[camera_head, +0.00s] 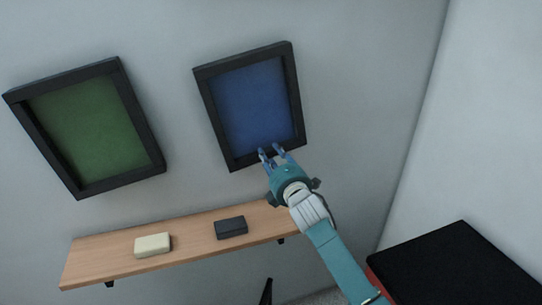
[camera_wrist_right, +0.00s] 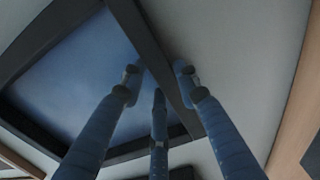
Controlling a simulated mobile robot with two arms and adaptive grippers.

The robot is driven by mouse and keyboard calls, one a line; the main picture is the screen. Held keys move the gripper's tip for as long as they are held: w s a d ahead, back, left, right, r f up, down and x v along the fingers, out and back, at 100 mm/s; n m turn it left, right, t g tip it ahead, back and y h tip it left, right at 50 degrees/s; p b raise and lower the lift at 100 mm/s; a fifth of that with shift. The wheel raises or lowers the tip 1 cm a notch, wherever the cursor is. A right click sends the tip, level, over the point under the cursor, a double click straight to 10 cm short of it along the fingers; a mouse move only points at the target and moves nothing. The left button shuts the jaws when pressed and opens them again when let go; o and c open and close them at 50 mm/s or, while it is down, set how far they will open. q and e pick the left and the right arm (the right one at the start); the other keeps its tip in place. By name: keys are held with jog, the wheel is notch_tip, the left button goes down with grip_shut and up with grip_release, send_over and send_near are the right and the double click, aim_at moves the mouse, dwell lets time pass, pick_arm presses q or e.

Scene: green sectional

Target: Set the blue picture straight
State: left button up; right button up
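The blue picture (camera_head: 253,98) hangs on the grey wall in a thick black frame. In the head view its edges slope up to the right, more steeply than the shelf below. My right gripper (camera_head: 270,151) is at its lower edge, right of the middle, fingers pointing up. In the right wrist view the blue picture (camera_wrist_right: 75,75) fills the left side, and the fingers of my right gripper (camera_wrist_right: 158,82) stand apart on both sides of a black frame bar. I cannot tell whether they touch it. My left gripper is not in view.
A green picture (camera_head: 90,130) in a black frame hangs to the left, also slanting. A wooden shelf (camera_head: 190,238) below holds a cream block (camera_head: 153,245) and a dark block (camera_head: 231,228). A black-topped red thing (camera_head: 455,265) stands lower right. Bare wall lies right of the blue picture.

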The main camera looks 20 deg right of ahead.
aim_at(252, 159)
grip_shut()
jog(key=a, duration=0.2)
jog(key=a+m, duration=0.1)
jog(key=a+m+b, duration=0.1)
jog(key=a, duration=0.1)
jog(key=shift+s+a+f, duration=0.1)
jog(key=shift+a+f, duration=0.25)
jog(key=shift+f, duration=0.05)
jog(key=o, duration=1.1)
grip_release()
jog(key=shift+s+d, duration=0.15)
jog(key=shift+s, duration=2.85)
jog(key=shift+s+d, duration=0.1)
jog(key=shift+s, duration=2.9)
